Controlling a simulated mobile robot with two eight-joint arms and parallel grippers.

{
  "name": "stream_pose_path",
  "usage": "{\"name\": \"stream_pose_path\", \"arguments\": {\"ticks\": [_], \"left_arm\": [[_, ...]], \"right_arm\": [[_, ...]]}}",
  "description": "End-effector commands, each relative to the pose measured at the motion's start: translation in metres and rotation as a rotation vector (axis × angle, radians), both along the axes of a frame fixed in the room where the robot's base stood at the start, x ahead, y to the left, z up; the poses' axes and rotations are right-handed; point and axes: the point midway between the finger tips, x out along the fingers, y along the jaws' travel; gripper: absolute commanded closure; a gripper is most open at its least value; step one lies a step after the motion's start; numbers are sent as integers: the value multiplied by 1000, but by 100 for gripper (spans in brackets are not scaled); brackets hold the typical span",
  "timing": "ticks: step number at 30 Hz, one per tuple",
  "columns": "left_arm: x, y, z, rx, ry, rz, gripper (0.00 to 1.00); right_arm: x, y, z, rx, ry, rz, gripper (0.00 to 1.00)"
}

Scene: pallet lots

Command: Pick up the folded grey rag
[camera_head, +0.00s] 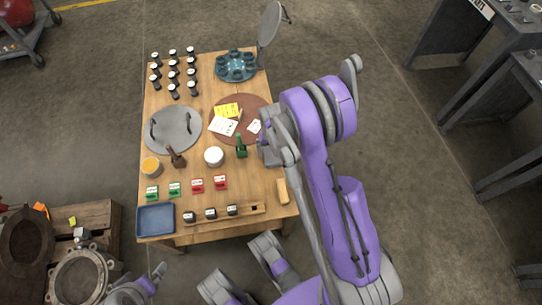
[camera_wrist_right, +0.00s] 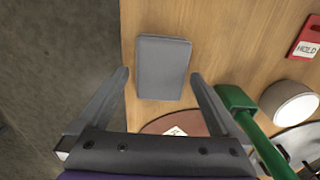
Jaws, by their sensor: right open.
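The folded grey rag (camera_wrist_right: 163,67) lies flat on the wooden table in the right wrist view, near the table's edge. My right gripper (camera_wrist_right: 159,78) is open and empty, with its fingertips apart on either side of the rag's near part in the picture.
A green-handled thing (camera_wrist_right: 238,100) stands close to my right finger. A white round jar (camera_wrist_right: 290,102) and a red HOLD card (camera_wrist_right: 307,38) are to the right. A brown round mat (camera_head: 258,108) with papers and a tan block (camera_head: 283,191) are nearby on the table.

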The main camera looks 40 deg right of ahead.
Motion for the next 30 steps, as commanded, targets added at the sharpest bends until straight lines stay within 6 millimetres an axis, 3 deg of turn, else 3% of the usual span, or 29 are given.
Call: {"name": "stream_pose_path", "arguments": {"ticks": [8,20,26,30], "left_arm": [[0,0,-1,0,0,0,0],[0,0,-1,0,0,0,0],[0,0,-1,0,0,0,0],[0,0,3,0,-1,0,0]], "right_arm": [[0,0,-5,0,0,0,2],[0,0,-5,0,0,0,74],[0,0,-4,0,0,0,74],[0,0,6,0,0,0,74]]}}
